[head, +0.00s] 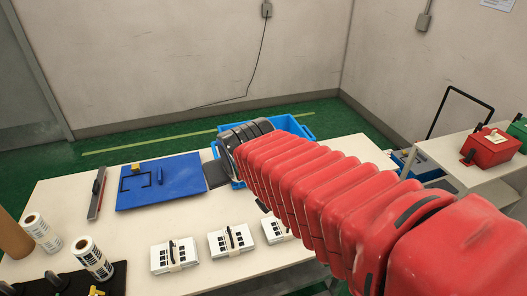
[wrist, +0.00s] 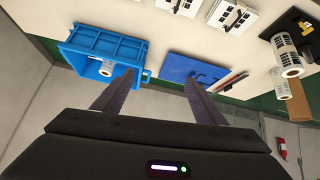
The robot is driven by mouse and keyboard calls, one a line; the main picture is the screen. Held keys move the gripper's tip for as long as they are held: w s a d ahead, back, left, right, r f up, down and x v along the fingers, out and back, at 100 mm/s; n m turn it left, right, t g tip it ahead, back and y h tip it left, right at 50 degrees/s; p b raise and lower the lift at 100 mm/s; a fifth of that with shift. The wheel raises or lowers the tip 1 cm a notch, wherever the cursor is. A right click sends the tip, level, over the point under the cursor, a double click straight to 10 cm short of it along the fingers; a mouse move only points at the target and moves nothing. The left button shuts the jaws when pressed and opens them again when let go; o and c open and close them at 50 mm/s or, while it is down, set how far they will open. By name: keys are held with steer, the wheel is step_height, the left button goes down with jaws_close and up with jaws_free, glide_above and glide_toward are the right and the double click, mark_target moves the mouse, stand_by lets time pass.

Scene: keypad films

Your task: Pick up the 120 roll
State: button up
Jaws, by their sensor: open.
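Two white rolls with dark printed labels stand at the left of the table in the head view, one farther back (head: 42,232) and one nearer (head: 92,258). A small white roll-like thing (wrist: 107,68) shows in the blue crate (wrist: 108,43). My gripper (wrist: 158,76) is open, with nothing between its fingers.
The crate also shows behind the table (head: 294,124). A blue board (head: 160,184), a red-and-grey tool (head: 97,193) and several white boxes (head: 174,256) lie on the white table (head: 120,225). A brown cylinder (head: 13,236) stands at left. A red box (head: 489,147) is on the right bench.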

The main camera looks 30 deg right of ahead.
steer(key=w+d+f+t+h, duration=0.1)
steer(key=w+d+f+t, duration=0.1)
steer(key=w+d, duration=0.85)
steer(key=w+d+f+t, duration=0.1)
steer(key=w+d+f, duration=0.3)
steer(key=d+f, duration=0.1)
steer(key=w+d+f+m+t, duration=0.1)
steer(key=w+d+f+t, duration=0.1)
steer(key=w+d+f, duration=0.3)
steer(key=w+d+f+t+h, duration=0.1)
steer(key=w+d+f, duration=0.3)
steer(key=d, duration=0.3)
steer(key=shift+w+d+f+m+t, duration=0.3)
steer(key=shift+w+d+f, duration=0.1)
steer(key=shift+f, duration=0.15)
steer(key=shift+a, duration=0.1)
steer(key=shift+w, duration=0.1)
steer(key=x, duration=0.8)
steer(key=shift+w+f, duration=0.15)
steer(key=shift+w, duration=0.05)
